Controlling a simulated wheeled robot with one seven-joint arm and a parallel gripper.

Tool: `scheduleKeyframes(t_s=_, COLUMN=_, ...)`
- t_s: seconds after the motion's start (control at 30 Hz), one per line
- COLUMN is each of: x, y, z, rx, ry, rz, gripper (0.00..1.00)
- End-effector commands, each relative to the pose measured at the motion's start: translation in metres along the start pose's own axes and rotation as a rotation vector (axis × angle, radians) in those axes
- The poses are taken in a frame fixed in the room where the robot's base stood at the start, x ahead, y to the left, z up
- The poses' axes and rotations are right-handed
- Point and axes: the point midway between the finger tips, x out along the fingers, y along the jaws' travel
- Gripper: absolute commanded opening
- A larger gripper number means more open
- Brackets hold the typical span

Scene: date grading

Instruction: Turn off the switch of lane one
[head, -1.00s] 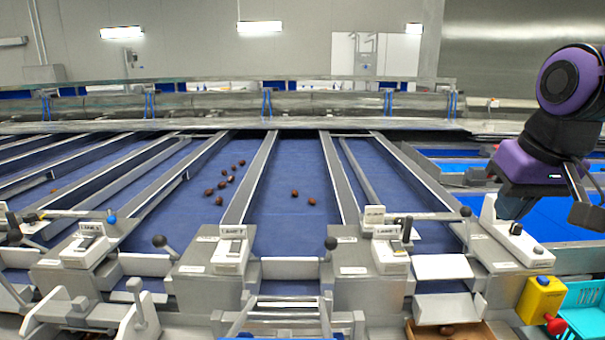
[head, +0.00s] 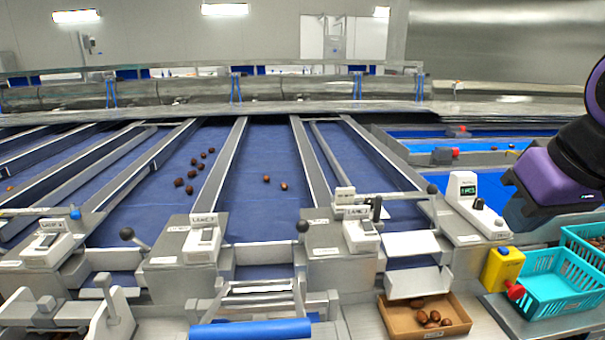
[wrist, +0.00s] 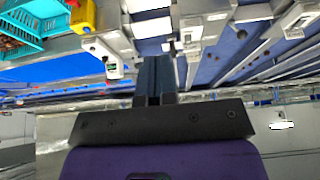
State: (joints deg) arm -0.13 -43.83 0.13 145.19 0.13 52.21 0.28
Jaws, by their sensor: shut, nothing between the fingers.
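Several white switch boxes stand in a row on the grey lane fronts in the head view. The right-hand one (head: 360,234) carries a small label that seems to read LANE 1. The middle box (head: 203,240) reads LANE 2, and another box (head: 46,245) stands at the left. The rocker positions are too small to tell. My gripper (wrist: 154,68) is shut and empty in the wrist view, its dark fingers apart from the machine. In the head view my purple arm is at the right edge, right of the boxes; the fingertips are not seen there.
Ball-topped levers (head: 303,227) stand beside the boxes. A black post and a small plate are close to the right-hand box. A white display unit (head: 466,187), cardboard tray (head: 392,322) of dates, yellow box (head: 501,268) and teal basket (head: 548,300) are at right.

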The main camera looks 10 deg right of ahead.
Motion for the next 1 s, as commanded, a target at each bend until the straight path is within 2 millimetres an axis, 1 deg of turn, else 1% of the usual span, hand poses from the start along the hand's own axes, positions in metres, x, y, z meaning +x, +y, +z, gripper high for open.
scheduleKeyframes(t_s=0.13, x=0.0, y=0.0, z=-0.005, rx=0.0, ry=-0.007, rz=-0.001, gripper=0.0)
scheduleKeyframes(t_s=0.27, x=0.001, y=-0.002, z=-0.019, rx=-0.001, ry=-0.026, rz=-0.002, gripper=0.0)
scheduleKeyframes(t_s=0.47, x=0.006, y=-0.005, z=-0.054, rx=-0.001, ry=-0.071, rz=-0.004, gripper=0.0)
scheduleKeyframes(t_s=0.63, x=0.015, y=-0.01, z=-0.085, rx=0.001, ry=-0.113, rz=-0.005, gripper=0.0)
scheduleKeyframes(t_s=0.87, x=0.033, y=-0.017, z=-0.127, rx=-0.001, ry=-0.168, rz=-0.006, gripper=0.0)
scheduleKeyframes(t_s=1.0, x=0.048, y=-0.022, z=-0.151, rx=0.0, ry=-0.203, rz=-0.006, gripper=0.0)
